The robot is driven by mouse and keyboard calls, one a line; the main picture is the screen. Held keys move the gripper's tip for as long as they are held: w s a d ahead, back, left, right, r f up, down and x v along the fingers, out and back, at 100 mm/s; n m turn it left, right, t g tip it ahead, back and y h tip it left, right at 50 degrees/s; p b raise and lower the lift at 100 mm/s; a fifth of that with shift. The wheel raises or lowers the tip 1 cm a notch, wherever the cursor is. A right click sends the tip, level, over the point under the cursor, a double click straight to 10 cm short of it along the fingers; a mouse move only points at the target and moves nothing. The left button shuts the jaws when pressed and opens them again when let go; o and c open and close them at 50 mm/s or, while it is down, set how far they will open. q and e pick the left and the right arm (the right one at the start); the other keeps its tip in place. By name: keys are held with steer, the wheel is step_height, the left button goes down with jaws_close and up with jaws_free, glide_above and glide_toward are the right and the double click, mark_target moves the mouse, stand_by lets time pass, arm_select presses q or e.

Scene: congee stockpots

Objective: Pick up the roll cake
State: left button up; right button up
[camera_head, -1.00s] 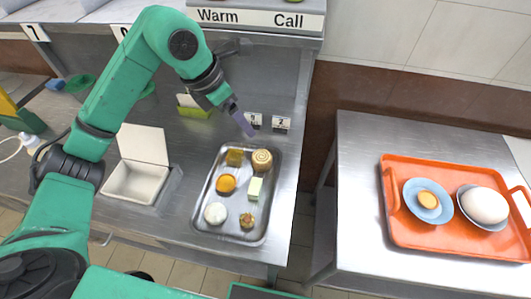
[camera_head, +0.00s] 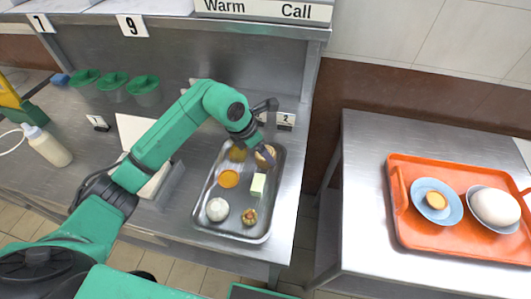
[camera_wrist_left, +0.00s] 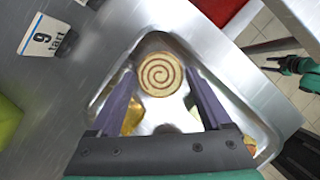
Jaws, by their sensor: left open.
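The roll cake (camera_wrist_left: 160,74) is round and pale with a brown spiral on top. It sits in the far right corner of the metal tray (camera_head: 204,200), partly hidden by my arm in the head view (camera_head: 266,155). My left gripper (camera_head: 264,152) is over it from above. In the left wrist view my left gripper (camera_wrist_left: 160,78) is open, with one purple finger on each side of the cake. I cannot tell whether the fingers touch it.
Several other pastries share the tray, including a white bun (camera_head: 217,209), an orange tart (camera_head: 228,179) and a pale green block (camera_head: 258,185). Small number cards stand behind it, one reading 2 (camera_head: 286,120). An orange tray (camera_head: 430,238) is on the right table.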

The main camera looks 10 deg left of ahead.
arm_select(q)
steer(key=shift+x, duration=1.2)
steer(key=c, duration=1)
arm_select(e)
steer(key=shift+s+r, duration=0.1)
steer(key=shift+r, duration=0.2)
